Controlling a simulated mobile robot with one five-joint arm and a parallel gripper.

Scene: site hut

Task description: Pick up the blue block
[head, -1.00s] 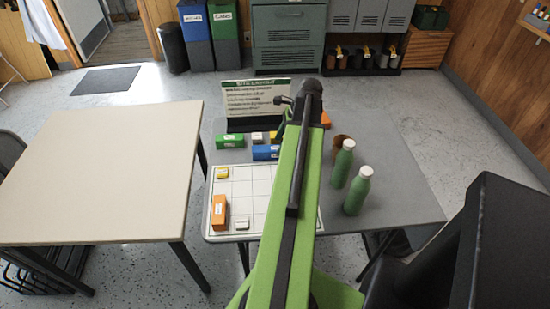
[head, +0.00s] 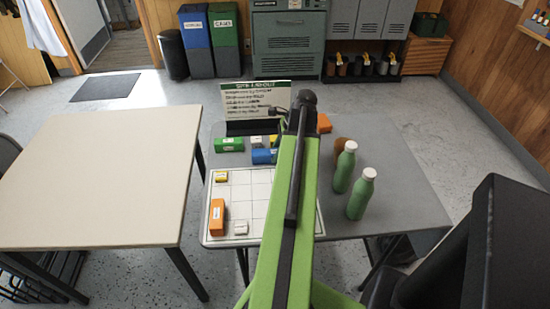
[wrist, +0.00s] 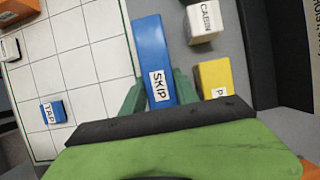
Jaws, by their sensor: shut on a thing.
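The long blue block labelled SKIP (wrist: 153,58) lies between the two green fingers of my gripper (wrist: 158,92) in the wrist view. The fingers are shut on its sides. In the head view the same blue block (head: 262,156) shows left of my arm, by the far edge of the white grid board (head: 262,190); my arm hides part of it. I cannot tell whether it is clear of the table. A small blue block labelled TAP (wrist: 52,112) sits on the grid in the wrist view. My fingers are hidden in the head view.
A white CABIN block (wrist: 203,24) and a yellow block (wrist: 214,77) stand close right of the held block. A green block (head: 229,145) and a sign (head: 255,98) are behind. Green bottles (head: 361,193) stand right of my arm. The pale table (head: 100,175) is bare.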

